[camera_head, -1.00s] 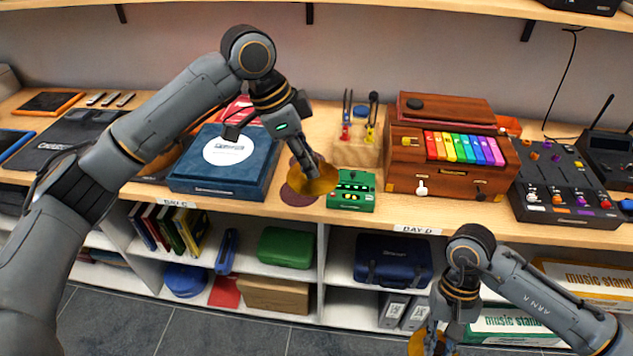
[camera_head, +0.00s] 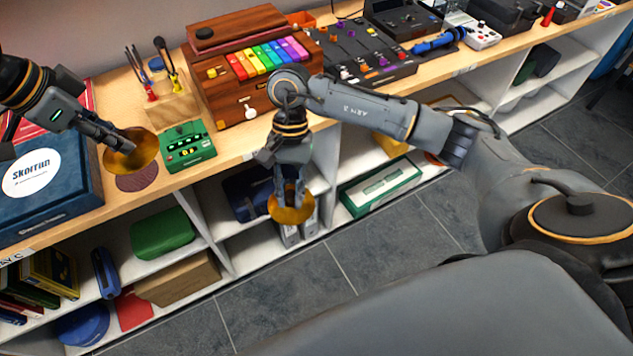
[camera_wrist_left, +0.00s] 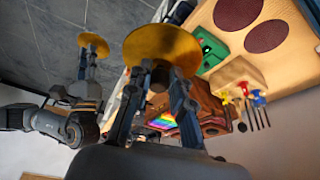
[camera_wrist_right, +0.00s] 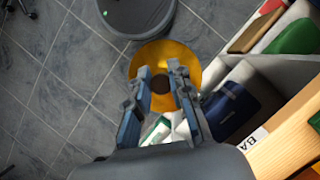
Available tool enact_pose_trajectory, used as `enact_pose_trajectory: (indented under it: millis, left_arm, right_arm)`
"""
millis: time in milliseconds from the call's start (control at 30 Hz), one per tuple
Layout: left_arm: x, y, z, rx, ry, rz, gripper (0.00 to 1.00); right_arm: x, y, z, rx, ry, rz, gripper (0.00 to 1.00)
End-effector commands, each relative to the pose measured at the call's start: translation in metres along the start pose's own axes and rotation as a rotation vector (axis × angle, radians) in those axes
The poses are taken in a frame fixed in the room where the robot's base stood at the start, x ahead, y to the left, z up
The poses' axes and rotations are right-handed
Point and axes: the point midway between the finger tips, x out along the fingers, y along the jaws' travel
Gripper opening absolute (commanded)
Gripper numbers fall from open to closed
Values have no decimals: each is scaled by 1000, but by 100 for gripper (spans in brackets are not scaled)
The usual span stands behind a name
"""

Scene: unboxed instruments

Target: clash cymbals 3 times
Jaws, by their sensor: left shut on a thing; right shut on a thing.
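One brass cymbal (camera_head: 134,155) is held in my left gripper (camera_head: 122,143) over the counter's front edge, just left of the green pedal. The same cymbal (camera_wrist_left: 160,45) fills the top middle of the left wrist view, between the fingertips. The other cymbal (camera_head: 291,209) is in my right gripper (camera_head: 290,193), lower and in front of the open shelves. The right wrist view shows that cymbal (camera_wrist_right: 192,62) facing down over the floor. The two cymbals are well apart. Both grippers are shut on them.
Round dark mats (camera_head: 137,178) lie on the wooden counter. A green pedal (camera_head: 187,145), a wooden box with coloured keys (camera_head: 222,80), a tool block (camera_head: 172,102) and a blue box (camera_head: 45,190) stand there. Shelves below hold cases. The floor (camera_head: 300,300) in front is clear.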

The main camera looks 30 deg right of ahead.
Motion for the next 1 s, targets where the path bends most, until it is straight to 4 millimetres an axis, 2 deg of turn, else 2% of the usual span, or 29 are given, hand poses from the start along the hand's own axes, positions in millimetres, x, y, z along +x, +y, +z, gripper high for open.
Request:
enact_pose_trajectory:
  millis: [33, 200, 500, 700, 1000]
  left_arm:
    - [0, 0, 0, 0, 1, 0, 0]
    - [0, 0, 0, 0, 1, 0, 0]
    - [0, 0, 0, 0, 1, 0, 0]
    - [0, 0, 0, 0, 1, 0, 0]
    - [0, 0, 0, 0, 1, -1, 0]
  right_arm:
    - [-18, -16, -3, 97, 4, -47, 0]
    - [-71, -59, -5, 431, 2, -189, 0]
    - [-156, -117, 4, 912, 0, -393, 0]
    - [-186, -134, 11, 1081, -2, -458, 0]
    - [-193, -137, 12, 1124, -3, -472, 0]
